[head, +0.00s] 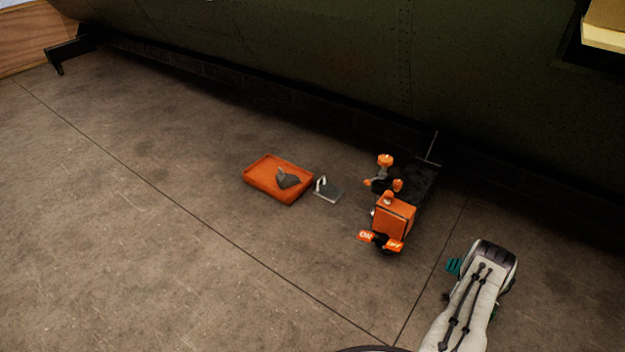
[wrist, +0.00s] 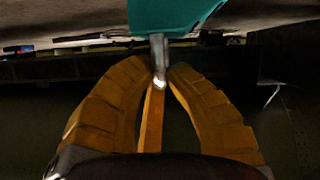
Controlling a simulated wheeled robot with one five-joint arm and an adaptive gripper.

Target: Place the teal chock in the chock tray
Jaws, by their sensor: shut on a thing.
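The teal chock (head: 453,266) shows in the head view at the lower right, partly hidden by my arm. In the wrist view the chock (wrist: 172,14) is at the top, with a metal post on it. My gripper (wrist: 158,70) has its two orange-brown fingers closed on that post. In the head view the fingers are hidden by my arm. The orange tray (head: 262,173) lies on the floor near the centre, to the left of my gripper and apart from it. A dark grey chock (head: 289,181) with a small handle sits in its right part.
A grey plate with an upright handle (head: 328,190) lies just right of the tray. An orange and black wheeled machine (head: 395,215) stands between the tray and my arm. The dark green fuselage (head: 330,60) runs along the back. The floor at left is clear.

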